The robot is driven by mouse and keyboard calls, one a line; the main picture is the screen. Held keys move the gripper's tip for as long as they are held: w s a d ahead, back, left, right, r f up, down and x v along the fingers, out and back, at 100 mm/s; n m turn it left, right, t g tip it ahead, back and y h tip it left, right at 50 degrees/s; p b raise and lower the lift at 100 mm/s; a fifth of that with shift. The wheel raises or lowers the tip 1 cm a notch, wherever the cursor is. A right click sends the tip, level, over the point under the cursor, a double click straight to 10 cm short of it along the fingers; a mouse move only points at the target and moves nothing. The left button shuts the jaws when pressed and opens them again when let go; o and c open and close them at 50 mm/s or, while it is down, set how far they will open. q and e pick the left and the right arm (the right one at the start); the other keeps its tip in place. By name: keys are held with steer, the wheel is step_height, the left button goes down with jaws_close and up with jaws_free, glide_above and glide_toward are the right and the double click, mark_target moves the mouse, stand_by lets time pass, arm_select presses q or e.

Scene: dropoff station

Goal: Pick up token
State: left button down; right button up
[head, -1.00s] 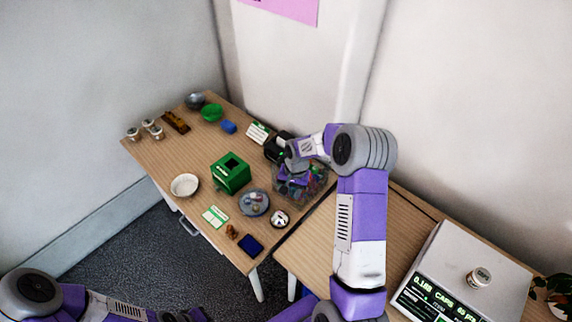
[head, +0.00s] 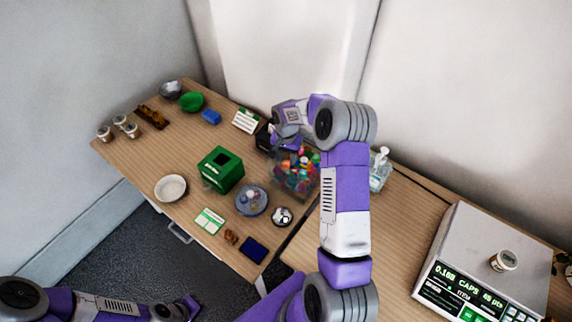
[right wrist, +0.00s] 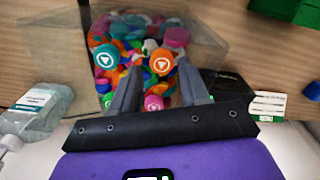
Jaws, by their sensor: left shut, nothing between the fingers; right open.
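A clear bin (head: 296,174) full of several coloured round caps stands near the right end of the far table. It also shows in the right wrist view (right wrist: 50,40). A grey plate (head: 240,208) in the head view bears several small round pieces. I cannot tell which piece is the token. My right gripper (right wrist: 160,82) is open and empty, its fingers spread in front of the bin's caps. In the head view my right gripper (head: 266,138) is partly hidden by its arm. My left gripper (head: 188,306) is shut and empty at the bottom left, low and away from the table.
A green slotted box (head: 221,170), a white bowl (head: 171,188), a green-and-white card (head: 209,221) and a dark blue pad (head: 254,249) are on the far table.

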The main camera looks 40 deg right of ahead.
mark_target(286, 164)
step_height(286, 164, down, 3)
steer(key=shift+w+f, duration=0.1)
steer(key=c, duration=0.8)
step_height(286, 164, up, 10)
steer(key=shift+r+p, duration=0.1)
steer(key=shift+p, duration=0.3)
